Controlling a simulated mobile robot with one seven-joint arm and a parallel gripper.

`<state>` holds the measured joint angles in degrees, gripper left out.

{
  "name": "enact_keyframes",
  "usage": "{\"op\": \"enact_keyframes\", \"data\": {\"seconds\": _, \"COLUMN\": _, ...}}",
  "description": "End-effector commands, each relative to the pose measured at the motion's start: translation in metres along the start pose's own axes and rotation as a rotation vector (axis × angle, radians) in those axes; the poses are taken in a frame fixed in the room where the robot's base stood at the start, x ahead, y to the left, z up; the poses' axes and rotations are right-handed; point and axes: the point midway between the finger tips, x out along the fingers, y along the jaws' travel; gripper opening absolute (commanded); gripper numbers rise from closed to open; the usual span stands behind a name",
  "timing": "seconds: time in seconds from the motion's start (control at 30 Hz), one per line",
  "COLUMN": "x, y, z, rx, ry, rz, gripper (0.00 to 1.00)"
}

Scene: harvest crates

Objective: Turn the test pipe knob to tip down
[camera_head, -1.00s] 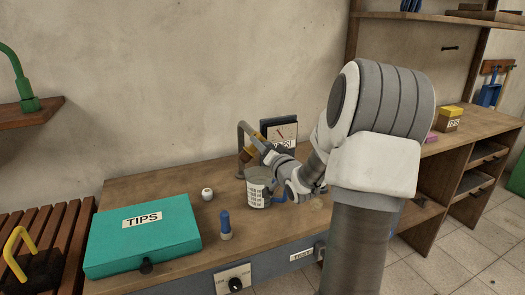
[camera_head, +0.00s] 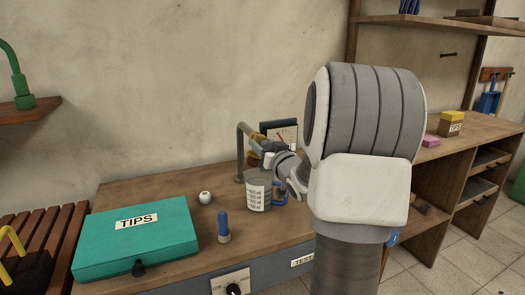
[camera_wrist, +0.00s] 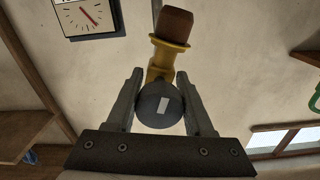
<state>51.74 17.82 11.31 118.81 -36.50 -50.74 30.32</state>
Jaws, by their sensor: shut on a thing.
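In the wrist view, the grey round knob (camera_wrist: 152,112) with a pale rectangular mark sits between the two fingers of my gripper (camera_wrist: 160,90), which is shut on it. Behind it is a yellow brass fitting (camera_wrist: 161,65) with a brown end piece (camera_wrist: 174,25) pointing toward the top of that picture. In the head view, my gripper (camera_head: 268,158) is at the end of the bent grey pipe (camera_head: 240,155), above the measuring jug (camera_head: 257,190). The knob is hidden there by my gripper. A gauge (camera_head: 284,136) stands behind and also shows in the wrist view (camera_wrist: 90,18).
A teal TIPS box (camera_head: 105,250), a blue-topped peg (camera_head: 223,228) and a small white round item (camera_head: 205,197) are left of the jug on the bench. A dial panel (camera_head: 228,281) is on the bench front. Shelves stand at right.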

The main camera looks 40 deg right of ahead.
Motion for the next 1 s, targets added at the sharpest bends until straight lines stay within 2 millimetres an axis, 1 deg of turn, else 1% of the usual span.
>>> {"op": "enact_keyframes", "data": {"seconds": 0.03, "x": -0.0008, "y": 0.0023, "z": 0.0046, "rx": -0.023, "ry": -0.004, "rz": 0.005, "gripper": 0.0}}
{"op": "enact_keyframes", "data": {"seconds": 0.5, "x": -0.0006, "y": 0.003, "z": 0.0037, "rx": -0.249, "ry": -0.004, "rz": 0.005, "gripper": 0.0}}
{"op": "enact_keyframes", "data": {"seconds": 0.7, "x": -0.0008, "y": 0.0032, "z": 0.0033, "rx": -0.321, "ry": -0.004, "rz": 0.005, "gripper": 0.0}}
{"op": "enact_keyframes", "data": {"seconds": 1.0, "x": -0.0009, "y": 0.0037, "z": 0.0015, "rx": -0.385, "ry": -0.004, "rz": 0.006, "gripper": 0.0}}
